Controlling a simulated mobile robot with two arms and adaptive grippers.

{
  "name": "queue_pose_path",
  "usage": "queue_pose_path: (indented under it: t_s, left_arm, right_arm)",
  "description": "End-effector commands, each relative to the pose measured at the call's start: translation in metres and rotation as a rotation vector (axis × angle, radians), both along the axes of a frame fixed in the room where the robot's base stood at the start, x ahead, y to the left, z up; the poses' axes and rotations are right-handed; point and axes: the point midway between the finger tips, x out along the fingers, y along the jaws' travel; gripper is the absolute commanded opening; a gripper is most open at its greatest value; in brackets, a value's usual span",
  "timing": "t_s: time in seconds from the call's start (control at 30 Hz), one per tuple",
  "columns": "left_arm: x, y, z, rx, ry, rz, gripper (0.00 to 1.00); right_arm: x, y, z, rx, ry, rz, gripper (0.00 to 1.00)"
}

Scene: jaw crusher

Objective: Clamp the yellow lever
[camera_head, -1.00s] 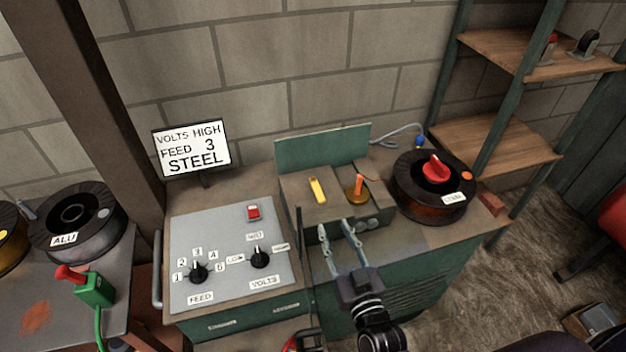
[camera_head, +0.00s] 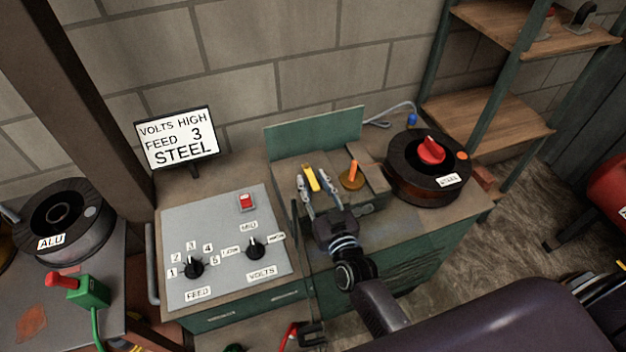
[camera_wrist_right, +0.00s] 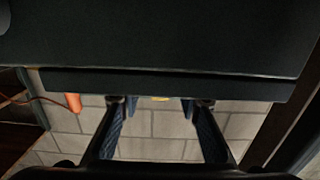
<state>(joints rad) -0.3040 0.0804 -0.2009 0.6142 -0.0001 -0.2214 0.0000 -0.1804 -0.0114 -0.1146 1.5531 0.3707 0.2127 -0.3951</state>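The yellow lever (camera_head: 311,177) stands on the grey-brown feeder box in the head view. My right gripper (camera_head: 316,184) is open, with one fingertip on each side of the lever. A gap seems to show between the lever and the fingers; contact cannot be told. In the right wrist view, my right gripper (camera_wrist_right: 160,103) has its two fingers spread apart. A small yellow bit of the lever (camera_wrist_right: 160,99) shows between them, mostly hidden by a dark edge. My left gripper is not in view.
An orange lever (camera_head: 353,173) stands just right of the yellow one. A wire spool (camera_head: 400,181) with a red knob sits farther right. A control panel (camera_head: 203,232) with two knobs and a red switch is on the left. A green plate (camera_head: 315,133) rises behind the box.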

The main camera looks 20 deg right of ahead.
Motion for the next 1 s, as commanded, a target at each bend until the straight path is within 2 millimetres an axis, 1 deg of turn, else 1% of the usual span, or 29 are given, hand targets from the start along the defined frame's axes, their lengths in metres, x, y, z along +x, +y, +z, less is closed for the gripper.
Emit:
queue_pose_path:
  t_s: [0.03, 0.13, 0.33, 0.6, 1.0]
  left_arm:
    - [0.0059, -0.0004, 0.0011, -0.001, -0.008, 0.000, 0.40]
    - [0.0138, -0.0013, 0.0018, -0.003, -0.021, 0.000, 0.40]
    - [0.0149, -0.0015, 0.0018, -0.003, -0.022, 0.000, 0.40]
    - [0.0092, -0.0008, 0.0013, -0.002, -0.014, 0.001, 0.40]
    - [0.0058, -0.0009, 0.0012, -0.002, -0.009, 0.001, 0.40]
  right_arm:
    - [0.0022, 0.0004, 0.0000, 0.000, 0.001, 0.000, 0.32]
    - [0.0036, 0.0003, -0.0006, 0.000, 0.001, 0.000, 0.32]
    - [0.0036, 0.0003, -0.0005, 0.000, 0.001, 0.000, 0.31]
    - [0.0034, 0.0002, -0.0004, 0.000, 0.001, 0.000, 0.01]
    - [0.0039, -0.0003, -0.0002, 0.001, 0.000, -0.003, 0.00]
